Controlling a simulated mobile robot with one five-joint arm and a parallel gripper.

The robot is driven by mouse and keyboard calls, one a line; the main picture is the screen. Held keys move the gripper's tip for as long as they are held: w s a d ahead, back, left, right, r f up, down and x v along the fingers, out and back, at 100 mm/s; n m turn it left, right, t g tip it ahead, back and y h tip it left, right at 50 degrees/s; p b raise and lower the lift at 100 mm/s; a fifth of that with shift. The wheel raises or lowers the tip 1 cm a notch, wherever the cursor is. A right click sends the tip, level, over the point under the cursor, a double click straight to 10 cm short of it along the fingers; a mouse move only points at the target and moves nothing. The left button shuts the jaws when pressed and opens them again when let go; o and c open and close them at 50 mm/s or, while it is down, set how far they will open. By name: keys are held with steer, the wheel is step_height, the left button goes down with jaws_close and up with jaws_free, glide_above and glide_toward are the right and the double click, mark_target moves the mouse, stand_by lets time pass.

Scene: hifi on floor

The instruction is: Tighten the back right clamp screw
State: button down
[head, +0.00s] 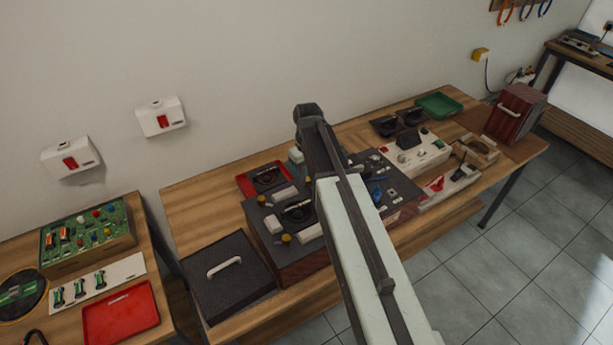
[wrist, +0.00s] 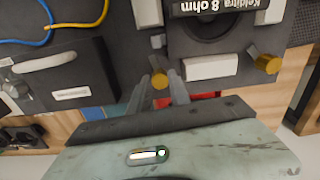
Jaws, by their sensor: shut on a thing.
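In the wrist view, my gripper (wrist: 160,82) has its two grey fingers on either side of a brass-coloured clamp screw (wrist: 160,79) and is shut on it. The screw is at the edge of the dark hifi unit, beside a speaker (wrist: 205,26) marked "8 ohm". A second brass screw (wrist: 265,63) stands to the right, apart from the fingers. In the head view, the hifi unit (head: 300,262) sits on the wooden bench. My arm hides part of the unit and the gripped screw there.
A red tray (head: 249,190) lies behind the unit, and a black mesh panel with a handle (head: 224,267) is to its left. A white device (head: 428,155) and a green tray (head: 452,105) are at the right.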

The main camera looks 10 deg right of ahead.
steer(key=m, duration=0.5)
steer(key=shift+m, duration=0.3)
steer(key=m, duration=0.5)
steer(key=shift+m, duration=0.4)
steer(key=c, duration=1.2)
jaws_free()
step_height(320, 180, up, 8)
steer(key=p, duration=0.8)
